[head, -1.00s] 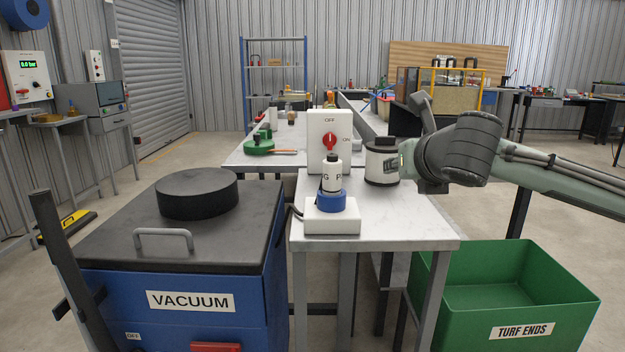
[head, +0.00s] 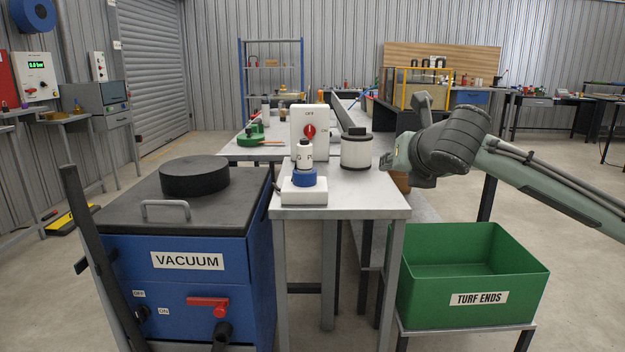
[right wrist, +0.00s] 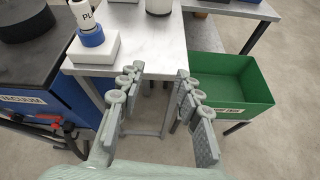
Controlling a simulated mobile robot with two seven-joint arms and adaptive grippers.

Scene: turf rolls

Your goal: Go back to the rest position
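My right arm comes in from the right of the head view, and its gripper (head: 392,162) is beside the small table's right edge. In the right wrist view the two fingers (right wrist: 160,102) are spread well apart with nothing between them. A white canister with a dark lid (head: 356,150) stands upright on the small table (head: 352,196), left of the gripper and apart from it; its lower part shows at the top of the wrist view (right wrist: 158,7). My left gripper is not in view.
The blue vacuum unit (head: 232,262) stands left of the table. On the table are a white switch box (head: 301,122) and a white bottle in a blue-ringed base (head: 304,178). The green turf ends bin (head: 510,310) is below my right arm. Concrete floor is clear at right.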

